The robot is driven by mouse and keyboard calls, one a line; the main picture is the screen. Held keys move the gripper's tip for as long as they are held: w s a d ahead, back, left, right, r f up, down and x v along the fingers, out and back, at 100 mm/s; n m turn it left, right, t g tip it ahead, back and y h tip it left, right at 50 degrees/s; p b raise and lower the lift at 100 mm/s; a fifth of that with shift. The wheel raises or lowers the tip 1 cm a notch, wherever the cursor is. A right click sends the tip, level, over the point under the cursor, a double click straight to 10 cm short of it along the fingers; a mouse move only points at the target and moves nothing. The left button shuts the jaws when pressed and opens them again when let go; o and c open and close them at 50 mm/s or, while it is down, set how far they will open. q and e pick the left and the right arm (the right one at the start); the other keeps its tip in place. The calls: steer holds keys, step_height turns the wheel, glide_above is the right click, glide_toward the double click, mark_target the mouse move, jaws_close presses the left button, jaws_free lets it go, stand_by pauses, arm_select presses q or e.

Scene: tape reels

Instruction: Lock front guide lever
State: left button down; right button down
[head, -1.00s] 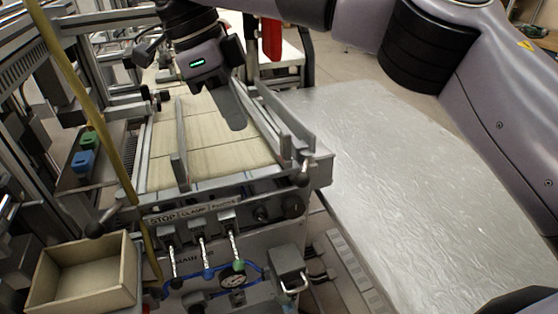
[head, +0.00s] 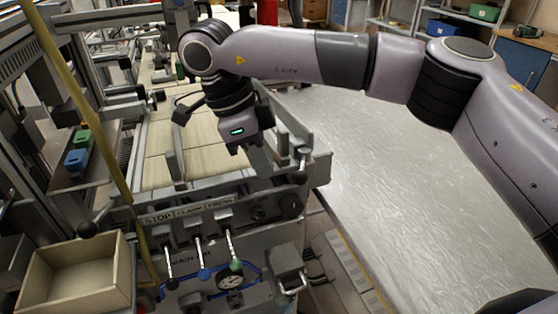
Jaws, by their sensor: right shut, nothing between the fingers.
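My right gripper (head: 261,166) is over the front right part of the conveyor bed (head: 203,162), pointing down with its fingers closed and empty. Just right of the fingertips, a short lever with a dark round knob (head: 300,177) stands at the front end of the right guide rail (head: 289,124). It appears to be the front guide lever. A small gap shows between the fingers and the knob. Another dark-knobbed lever (head: 89,228) sticks out at the machine's front left. My left gripper is out of view.
Handles below the STOP label (head: 158,218) hang on the front panel, with a gauge (head: 231,281). An open box (head: 80,278) stands at the lower left. A yellow strip (head: 85,110) runs down the left side. A wide silvery surface (head: 400,190) at right is bare.

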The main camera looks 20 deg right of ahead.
mark_target(302, 167)
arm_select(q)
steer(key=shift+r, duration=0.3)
arm_select(e)
steer(key=shift+s+d+f, duration=0.1)
steer(key=shift+s+d, duration=0.15)
steer(key=shift+d, duration=0.45)
steer(key=shift+s+d+f, duration=0.1)
steer(key=shift+s+d, duration=0.1)
steer(key=shift+d, duration=0.5)
